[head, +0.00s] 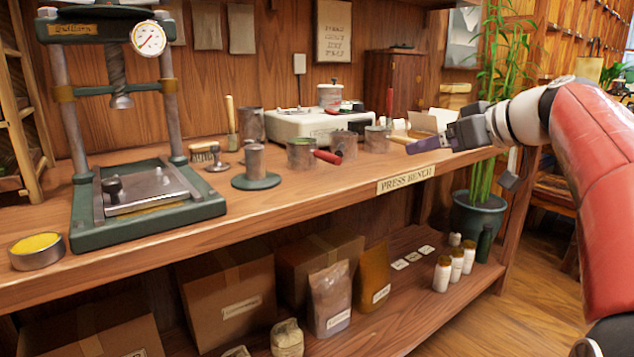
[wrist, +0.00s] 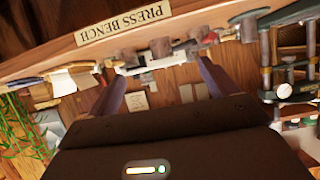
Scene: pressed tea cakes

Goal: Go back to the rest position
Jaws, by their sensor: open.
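My gripper (head: 412,146) is at the right end of the bench in the head view, at the end of my red and white arm. Its purple-grey fingers point left, in front of the small items near the bench's right end. In the wrist view my gripper (wrist: 160,70) has its two fingers spread apart with nothing between them. That view is turned upside down and shows the bench beyond the fingers. In the head view I cannot tell the exact gap to the bench top.
The press bench (head: 330,189) carries a green press (head: 150,225), a tin of yellow material (head: 36,250), several metal cups and a white scale (head: 300,125). Boxes, bags and white jars (head: 442,273) fill the lower shelf. A potted plant (head: 478,215) stands beyond the right end.

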